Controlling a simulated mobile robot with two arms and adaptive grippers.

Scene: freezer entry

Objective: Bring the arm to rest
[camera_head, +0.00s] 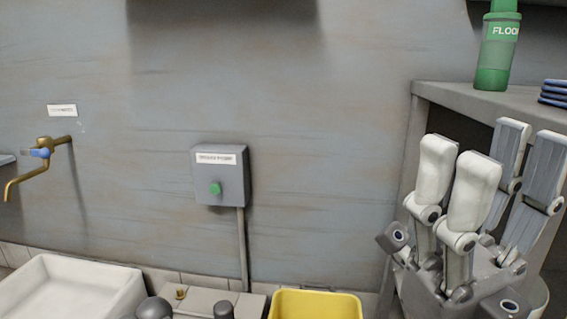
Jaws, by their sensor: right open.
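My right gripper (491,158) is at the right of the head view, with its pale fingers pointing up. The fingers are spread apart with nothing between them, so it is open and empty. It is in front of the grey shelf unit (440,93) in the picture. I cannot tell whether it touches the unit. My left gripper is not in view.
A green bottle (494,60) and a blue stack (554,93) are on the shelf unit. A grey box with a green button (216,189) and a brass tap (40,164) are on the wall. A white basin (70,286) and yellow container (316,304) are below.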

